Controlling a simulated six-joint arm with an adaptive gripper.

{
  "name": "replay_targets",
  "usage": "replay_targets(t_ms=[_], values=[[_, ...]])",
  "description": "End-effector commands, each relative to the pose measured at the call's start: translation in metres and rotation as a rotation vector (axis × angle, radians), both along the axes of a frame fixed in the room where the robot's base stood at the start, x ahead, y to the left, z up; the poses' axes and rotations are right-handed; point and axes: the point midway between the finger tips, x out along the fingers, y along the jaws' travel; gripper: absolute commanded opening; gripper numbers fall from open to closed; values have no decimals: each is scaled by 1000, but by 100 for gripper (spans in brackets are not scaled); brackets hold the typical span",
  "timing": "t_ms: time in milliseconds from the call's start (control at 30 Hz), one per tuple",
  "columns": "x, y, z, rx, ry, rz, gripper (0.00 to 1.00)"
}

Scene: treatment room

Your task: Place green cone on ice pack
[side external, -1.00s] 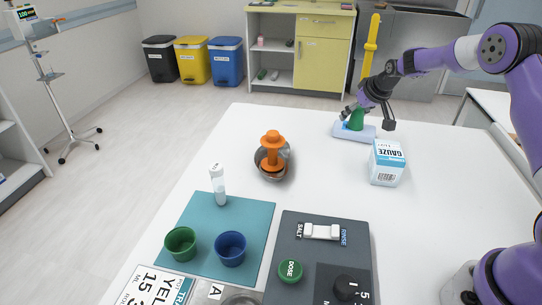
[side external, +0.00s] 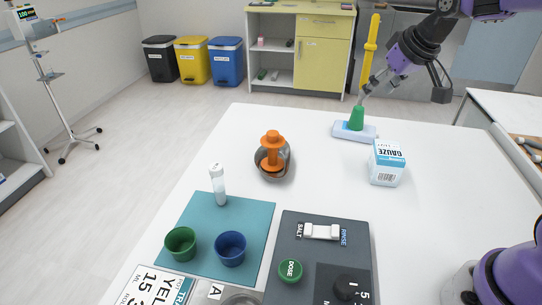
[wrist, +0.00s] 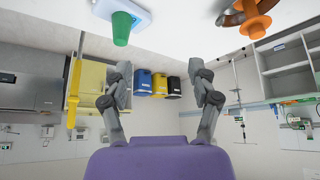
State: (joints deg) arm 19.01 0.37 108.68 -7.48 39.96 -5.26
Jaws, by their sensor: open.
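The green cone (side external: 356,118) stands upright on the pale blue-white ice pack (side external: 342,133) at the far side of the white table. In the wrist view, the green cone (wrist: 122,28) and the ice pack (wrist: 140,14) appear at the top left. My gripper (side external: 374,84) is above and a little right of the cone, apart from it. Its two fingers are spread with nothing between them in the wrist view (wrist: 163,92).
A gauze box (side external: 387,163) stands right of and nearer than the ice pack. An orange stacked piece (side external: 272,152) sits in a metal bowl (side external: 283,170). A teal mat (side external: 204,230) with cups and a grey panel (side external: 289,232) lie in front.

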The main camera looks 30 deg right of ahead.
Motion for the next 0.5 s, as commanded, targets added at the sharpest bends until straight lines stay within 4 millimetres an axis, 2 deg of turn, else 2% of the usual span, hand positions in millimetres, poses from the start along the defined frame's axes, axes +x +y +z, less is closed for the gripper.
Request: replay_targets(t_ms=[33,100,233,300,400,500], values=[[-22,24,9,-3,-1,30,68],[-54,49,12,-1,12,57,68],[-107,78,6,2,31,97,68],[-128,87,0,4,39,113,68],[-146,93,-8,7,48,125,68],[-154,96,-12,9,52,130,68]])
